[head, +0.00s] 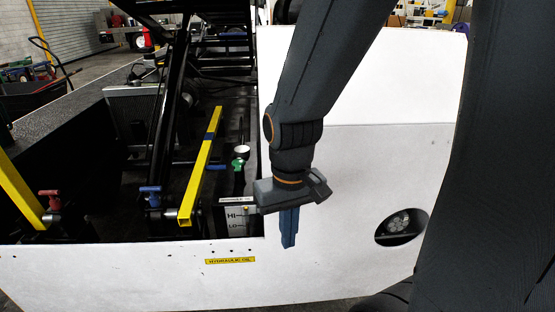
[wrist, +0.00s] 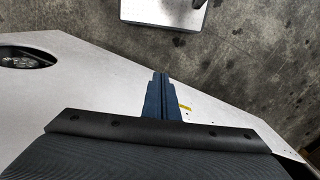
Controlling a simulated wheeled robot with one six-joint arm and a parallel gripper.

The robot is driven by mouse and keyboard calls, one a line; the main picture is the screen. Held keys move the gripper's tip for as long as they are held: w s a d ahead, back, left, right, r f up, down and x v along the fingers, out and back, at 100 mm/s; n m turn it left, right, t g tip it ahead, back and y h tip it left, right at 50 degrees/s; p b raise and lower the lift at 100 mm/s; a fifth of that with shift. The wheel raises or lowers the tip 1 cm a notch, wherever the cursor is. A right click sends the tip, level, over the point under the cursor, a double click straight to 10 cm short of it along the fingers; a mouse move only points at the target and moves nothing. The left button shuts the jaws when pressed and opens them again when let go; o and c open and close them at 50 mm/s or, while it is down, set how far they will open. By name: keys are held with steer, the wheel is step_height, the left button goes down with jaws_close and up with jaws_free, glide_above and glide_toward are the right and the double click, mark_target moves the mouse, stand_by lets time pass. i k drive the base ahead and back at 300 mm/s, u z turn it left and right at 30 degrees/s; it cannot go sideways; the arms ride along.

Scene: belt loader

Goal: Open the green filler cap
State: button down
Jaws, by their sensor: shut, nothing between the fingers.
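The green filler cap (head: 238,163) sits on a dark filler neck inside the open bay, above a level gauge marked HI and LO (head: 236,220). A round, pale-topped part (head: 242,150) shows just behind it. My gripper (head: 288,243) is shut and empty, with blue fingers pointing down in front of the white side panel. It is to the right of and lower in the picture than the cap, and apart from it. In the wrist view my shut fingers (wrist: 160,78) are over the white panel; the cap is not seen there.
A yellow bar (head: 201,165) crosses the bay left of the cap. A blue-handled valve (head: 150,195) and a red-handled valve (head: 50,198) stand further left. The white panel (head: 330,230) carries a yellow HYDRAULIC OIL label (head: 230,261) and a round lamp (head: 398,223).

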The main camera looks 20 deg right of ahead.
mark_target(238, 163)
steer(key=u, duration=0.45)
steer(key=k, duration=0.6)
steer(key=u, duration=0.75)
steer(key=i, duration=1.25)
steer(key=z, duration=1.2)
steer(key=i, duration=0.55)
steer(key=z, duration=0.55)
